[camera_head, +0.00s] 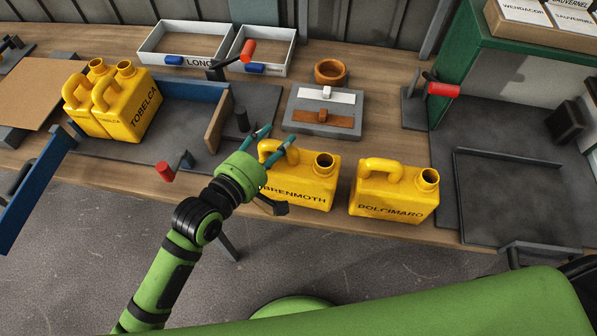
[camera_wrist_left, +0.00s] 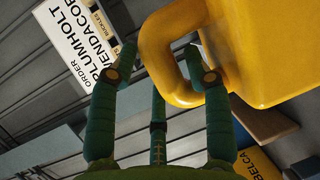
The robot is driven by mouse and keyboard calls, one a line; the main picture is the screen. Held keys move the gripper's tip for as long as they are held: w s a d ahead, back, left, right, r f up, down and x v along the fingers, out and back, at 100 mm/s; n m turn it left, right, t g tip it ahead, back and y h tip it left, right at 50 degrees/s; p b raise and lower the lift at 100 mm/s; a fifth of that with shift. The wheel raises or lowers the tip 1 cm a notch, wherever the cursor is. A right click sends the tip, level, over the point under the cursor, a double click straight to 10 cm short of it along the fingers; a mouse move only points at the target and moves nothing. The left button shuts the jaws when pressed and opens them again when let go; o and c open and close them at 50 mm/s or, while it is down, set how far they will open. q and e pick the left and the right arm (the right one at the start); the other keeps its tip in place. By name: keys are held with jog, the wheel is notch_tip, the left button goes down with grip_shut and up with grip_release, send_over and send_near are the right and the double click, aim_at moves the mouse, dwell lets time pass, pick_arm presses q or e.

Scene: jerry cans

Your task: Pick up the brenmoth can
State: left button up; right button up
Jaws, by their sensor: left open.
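The yellow Brenmoth can (camera_head: 310,185) stands upright on the wooden bench, with its label facing me and its open spout at the upper right. My left gripper (camera_head: 275,138) is at the left end of this can, by its handle. In the left wrist view, a yellow can handle (camera_wrist_left: 165,45) lies between the spread green fingers of my left gripper (camera_wrist_left: 160,65). The fingers are open; I cannot tell whether one touches the handle. My right gripper is not in view.
The yellow Bolcimaro can (camera_head: 395,195) stands close to the right. Tobelca (camera_head: 135,105) and another yellow can stand at the left near a blue fence (camera_head: 195,88). A red-handled clamp (camera_head: 168,172) is at the left.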

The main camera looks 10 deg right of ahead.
pick_arm(q)
jog(key=shift+w+d, duration=0.15)
jog(key=shift+w, duration=0.05)
grip_shut()
